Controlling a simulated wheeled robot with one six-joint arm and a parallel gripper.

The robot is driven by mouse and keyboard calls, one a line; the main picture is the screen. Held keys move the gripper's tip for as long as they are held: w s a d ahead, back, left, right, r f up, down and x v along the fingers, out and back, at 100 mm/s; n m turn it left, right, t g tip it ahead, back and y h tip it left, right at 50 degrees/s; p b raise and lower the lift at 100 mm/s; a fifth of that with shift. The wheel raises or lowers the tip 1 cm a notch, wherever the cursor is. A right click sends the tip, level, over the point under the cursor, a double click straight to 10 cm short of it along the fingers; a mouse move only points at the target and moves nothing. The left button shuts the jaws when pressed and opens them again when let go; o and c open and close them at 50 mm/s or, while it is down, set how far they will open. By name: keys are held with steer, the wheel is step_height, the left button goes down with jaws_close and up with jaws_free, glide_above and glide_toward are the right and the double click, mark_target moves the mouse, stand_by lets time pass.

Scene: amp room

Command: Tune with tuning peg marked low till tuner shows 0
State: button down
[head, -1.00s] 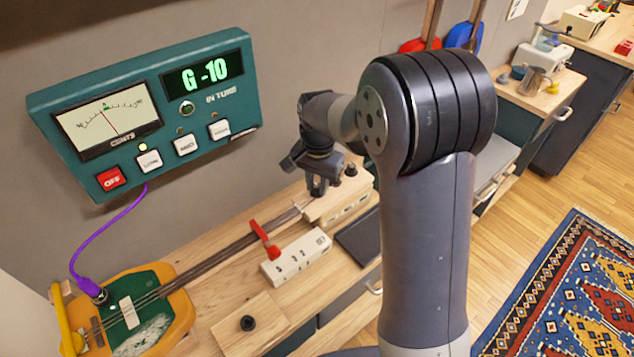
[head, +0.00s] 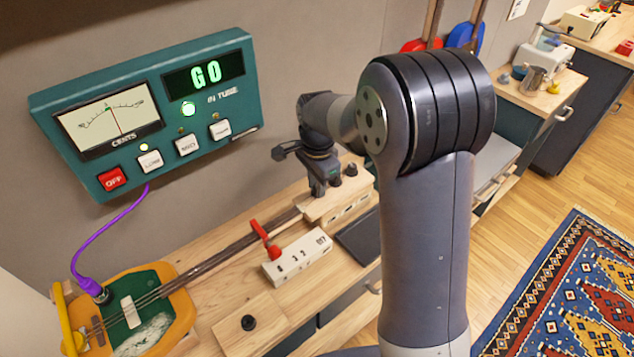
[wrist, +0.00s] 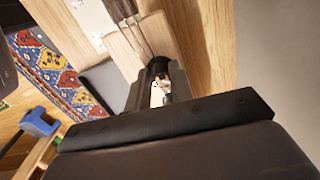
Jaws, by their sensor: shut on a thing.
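My gripper (head: 318,190) is at the headstock, shut on a dark tuning peg, which the fingers mostly hide. In the wrist view the dark fingers (wrist: 160,75) close at the headstock (wrist: 140,45). The peg's marking cannot be read.
A white block with a red lever (head: 298,258) stands in front of the neck. A wooden board with a black knob (head: 249,323) lies at the front. A purple cable (head: 105,237) links tuner and instrument. A dark flat pad (head: 360,238) lies right of the white block.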

steer(key=c, duration=1.3)
jaws_free()
steer(key=shift+o, duration=0.2)
steer(key=shift+r, duration=0.15)
step_height(320, 180, up, 11)
steer(key=shift+f+b, duration=0.2)
steer(key=shift+b, duration=0.1)
steer(key=shift+s+d, duration=0.1)
step_height(320, 180, down, 11)
steer(key=shift+p, duration=0.3)
